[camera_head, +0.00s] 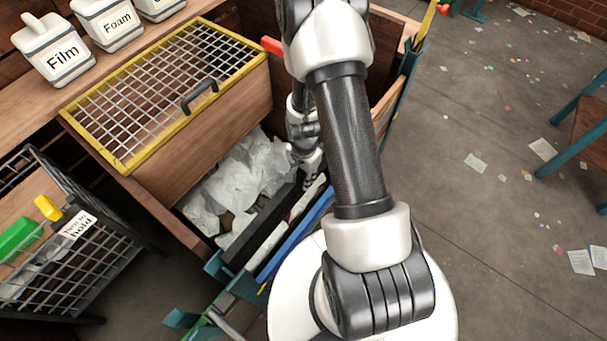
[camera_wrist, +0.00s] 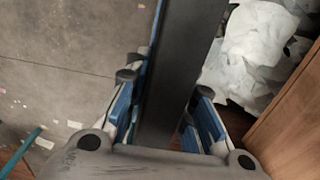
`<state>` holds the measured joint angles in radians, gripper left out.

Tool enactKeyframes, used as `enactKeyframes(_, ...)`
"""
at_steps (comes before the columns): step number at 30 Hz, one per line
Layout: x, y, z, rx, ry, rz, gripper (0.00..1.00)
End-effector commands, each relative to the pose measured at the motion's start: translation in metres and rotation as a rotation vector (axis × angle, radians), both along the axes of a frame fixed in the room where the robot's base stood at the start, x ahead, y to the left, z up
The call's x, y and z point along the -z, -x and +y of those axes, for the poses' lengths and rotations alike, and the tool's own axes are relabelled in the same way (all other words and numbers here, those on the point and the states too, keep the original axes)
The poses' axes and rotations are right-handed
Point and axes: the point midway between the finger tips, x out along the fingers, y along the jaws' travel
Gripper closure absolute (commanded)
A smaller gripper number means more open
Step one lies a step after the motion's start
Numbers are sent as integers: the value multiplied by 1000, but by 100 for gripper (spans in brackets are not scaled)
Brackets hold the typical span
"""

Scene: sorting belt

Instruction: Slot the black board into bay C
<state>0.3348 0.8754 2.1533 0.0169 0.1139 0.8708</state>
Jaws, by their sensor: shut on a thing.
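The long black board (camera_wrist: 180,70) runs up the wrist view between the two fingers of my gripper (camera_wrist: 165,88). My gripper is shut on it. In the head view my gripper (camera_head: 308,170) is at the far end of a long dark bar (camera_head: 262,227), which appears to be this board, slanting over the belt trough. The fingers are small and partly hidden by my arm there. Crumpled white sheets (camera_wrist: 262,45) lie to the right of the board in the wrist view. I cannot make out any bay marked C.
A yellow-framed mesh guard (camera_head: 165,90) with a handle covers part of the wooden trough. White tubs marked Film (camera_head: 62,58) and Foam (camera_head: 112,25) stand at upper left. A mesh cage (camera_head: 85,265) with a "hold" sign stands at lower left. The floor (camera_head: 500,200) on the right is mostly open.

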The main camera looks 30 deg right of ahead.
Motion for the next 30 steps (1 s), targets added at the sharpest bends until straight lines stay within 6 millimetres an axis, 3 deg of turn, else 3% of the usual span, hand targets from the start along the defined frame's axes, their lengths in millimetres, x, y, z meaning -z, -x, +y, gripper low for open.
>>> enactKeyframes(30, 124, -1, 0, 0, 1, -1, 100)
